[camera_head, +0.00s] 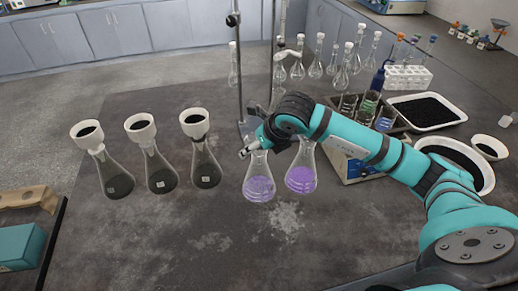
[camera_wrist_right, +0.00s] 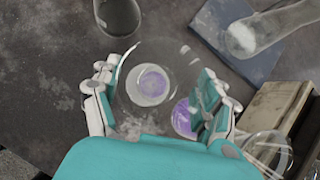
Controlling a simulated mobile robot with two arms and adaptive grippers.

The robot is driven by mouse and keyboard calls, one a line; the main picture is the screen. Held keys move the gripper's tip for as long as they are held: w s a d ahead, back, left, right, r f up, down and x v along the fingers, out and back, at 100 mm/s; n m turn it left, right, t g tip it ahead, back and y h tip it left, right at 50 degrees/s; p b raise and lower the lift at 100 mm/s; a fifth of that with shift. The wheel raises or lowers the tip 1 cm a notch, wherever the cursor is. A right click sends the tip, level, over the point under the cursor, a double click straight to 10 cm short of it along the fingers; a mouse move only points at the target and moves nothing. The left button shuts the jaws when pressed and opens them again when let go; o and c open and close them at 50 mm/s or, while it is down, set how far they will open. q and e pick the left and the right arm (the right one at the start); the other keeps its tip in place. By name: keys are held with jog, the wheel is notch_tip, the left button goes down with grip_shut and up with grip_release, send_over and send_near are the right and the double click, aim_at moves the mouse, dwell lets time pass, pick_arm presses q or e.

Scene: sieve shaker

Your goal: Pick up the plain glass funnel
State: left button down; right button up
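The plain glass funnel (camera_wrist_right: 178,58) shows in the wrist view as a clear round rim, seen from above over a flask with purple liquid (camera_wrist_right: 152,84). My right gripper (camera_wrist_right: 155,78) is open, with one finger on each side of the rim; I cannot tell whether they touch the glass. In the head view, my right gripper (camera_head: 248,150) is over the mouth of the left purple flask (camera_head: 258,184) and largely hides the funnel. A second purple flask (camera_head: 300,179) stands just right of it. My left gripper is not in view.
Three flasks with white funnels (camera_head: 163,181) of dark material stand to the left. A metal stand (camera_head: 237,75) rises behind the gripper. A wooden rack with tubes and a bottle (camera_head: 368,103) is at right.

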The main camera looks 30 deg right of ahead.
jog(key=c, duration=1)
